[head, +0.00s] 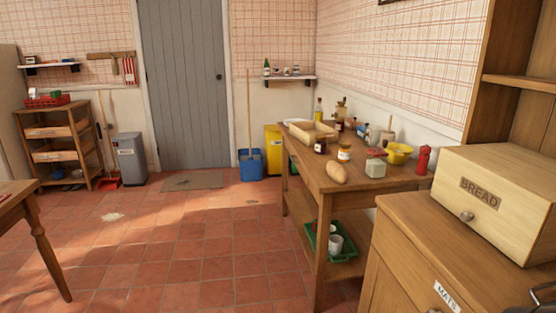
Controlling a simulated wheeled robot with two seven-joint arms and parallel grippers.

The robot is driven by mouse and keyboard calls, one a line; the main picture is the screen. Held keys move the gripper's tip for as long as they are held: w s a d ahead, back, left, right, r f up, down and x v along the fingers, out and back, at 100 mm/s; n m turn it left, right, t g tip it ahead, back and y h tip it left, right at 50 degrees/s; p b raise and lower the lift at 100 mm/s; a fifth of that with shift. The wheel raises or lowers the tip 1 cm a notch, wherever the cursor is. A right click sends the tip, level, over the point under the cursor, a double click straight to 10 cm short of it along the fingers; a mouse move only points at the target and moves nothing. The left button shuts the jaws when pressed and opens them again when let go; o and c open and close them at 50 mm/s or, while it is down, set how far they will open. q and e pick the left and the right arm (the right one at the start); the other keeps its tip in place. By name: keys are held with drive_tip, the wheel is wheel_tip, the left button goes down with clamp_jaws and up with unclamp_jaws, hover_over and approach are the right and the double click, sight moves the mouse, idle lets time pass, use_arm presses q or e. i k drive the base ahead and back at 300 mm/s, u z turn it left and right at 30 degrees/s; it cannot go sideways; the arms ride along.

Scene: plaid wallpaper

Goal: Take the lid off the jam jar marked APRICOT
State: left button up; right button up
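Several small jars stand on the wooden side table (312,170) at the right. One amber-orange jar (344,153) with a pale label stands near the table's left edge, behind a bread loaf. A dark red jar (320,145) with a pale label stands just left of it. More dark jars or bottles stand farther back and are partly hidden. All labels are too small to read, so I cannot tell which jar is marked APRICOT. Neither of my grippers is clearly in view.
The loaf (337,173), a glass canister (375,167), a yellow bowl (399,153) and a red bottle (423,160) crowd the table. A cabinet with a bread box (500,200) stands at the near right. Another table (22,205) is at left. Tiled floor (190,240) between is open.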

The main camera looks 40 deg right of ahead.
sight(344, 153)
drive_tip(key=z, duration=0.05)
drive_tip(key=i, duration=1.7)
drive_tip(key=z, duration=1.1)
drive_tip(key=i, duration=1.75)
drive_tip(key=z, duration=1.9)
drive_tip(key=i, duration=0.3)
drive_tip(key=z, duration=0.2)
